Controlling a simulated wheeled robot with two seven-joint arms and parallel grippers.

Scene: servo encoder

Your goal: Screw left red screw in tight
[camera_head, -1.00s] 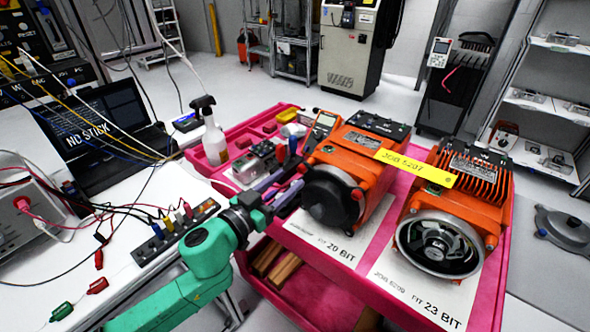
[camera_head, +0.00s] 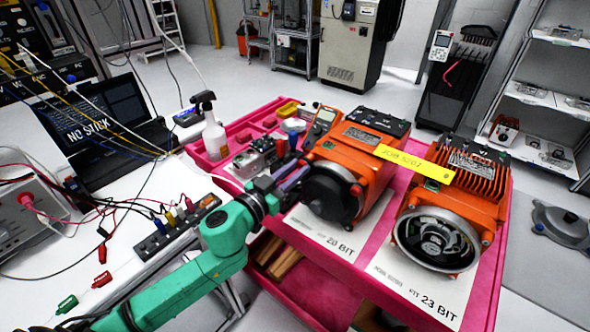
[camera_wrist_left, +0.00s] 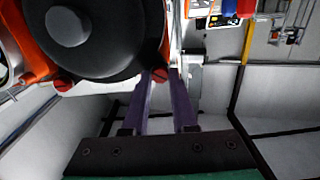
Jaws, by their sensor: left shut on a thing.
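The left orange motor (camera_head: 340,150) stands on the pink cart with its round black cap (camera_head: 328,196) facing me. My left gripper (camera_head: 302,170) reaches in from the left to the cap's left edge. In the left wrist view, its two purple fingers (camera_wrist_left: 168,78) are close together at the left red screw (camera_wrist_left: 159,75), shut on it; the fingers partly hide the screw. The right red screw (camera_head: 356,191) stands clear at the cap's other side and also shows in the left wrist view (camera_wrist_left: 62,83). My right gripper is out of view.
A second orange motor (camera_head: 455,195) stands to the right, with a yellow label (camera_head: 414,165) between the two. A spray bottle (camera_head: 212,130) and a metal block (camera_head: 250,162) sit behind my fingers. A terminal strip (camera_head: 178,228) with leads lies on the white bench at left.

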